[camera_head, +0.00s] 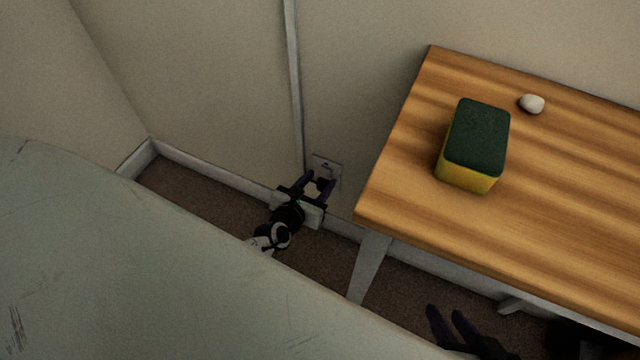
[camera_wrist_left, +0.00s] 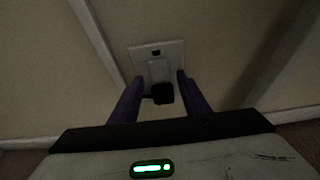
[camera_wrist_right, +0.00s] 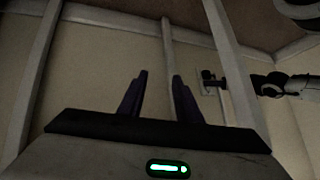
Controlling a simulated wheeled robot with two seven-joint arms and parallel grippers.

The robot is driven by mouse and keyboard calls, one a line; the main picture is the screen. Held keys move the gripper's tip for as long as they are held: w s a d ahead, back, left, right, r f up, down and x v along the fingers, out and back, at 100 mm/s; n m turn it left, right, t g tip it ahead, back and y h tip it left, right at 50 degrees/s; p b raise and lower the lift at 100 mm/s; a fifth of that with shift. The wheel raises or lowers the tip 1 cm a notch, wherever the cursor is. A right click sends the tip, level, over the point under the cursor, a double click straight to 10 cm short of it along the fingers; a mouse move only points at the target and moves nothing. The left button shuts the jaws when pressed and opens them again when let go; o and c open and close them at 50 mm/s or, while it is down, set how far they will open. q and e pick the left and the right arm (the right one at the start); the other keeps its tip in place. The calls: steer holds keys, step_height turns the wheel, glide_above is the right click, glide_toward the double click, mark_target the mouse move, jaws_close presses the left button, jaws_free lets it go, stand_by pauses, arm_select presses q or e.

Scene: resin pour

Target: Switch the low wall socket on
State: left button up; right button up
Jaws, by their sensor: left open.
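The low wall socket (camera_head: 326,166) is a pale plate on the wall, left of the table. In the left wrist view its plate (camera_wrist_left: 174,50) carries a small dark switch (camera_wrist_left: 156,53) near the top. A pale block, perhaps a plug, sits below it, with a black piece (camera_wrist_left: 162,94) under that. My left gripper (camera_head: 318,183) is open in front of the socket, its fingers either side of the lower part; contact cannot be told. My right gripper (camera_head: 446,310) is open and empty, low by the table's front; it also shows in the right wrist view (camera_wrist_right: 160,75).
The wooden table (camera_head: 400,190) stands right of the socket, with a pale leg (camera_head: 369,265) near my left arm. A green and yellow sponge (camera_head: 475,145) and a pale stone (camera_head: 532,103) are on it. A vertical conduit (camera_head: 294,85) runs down the wall left of the socket.

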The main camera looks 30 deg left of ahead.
arm_select(q)
steer(key=shift+w+f, duration=0.2)
steer(key=shift+w, duration=0.35)
arm_select(e)
steer(key=shift+a+f, duration=0.15)
steer(key=shift+f, duration=0.05)
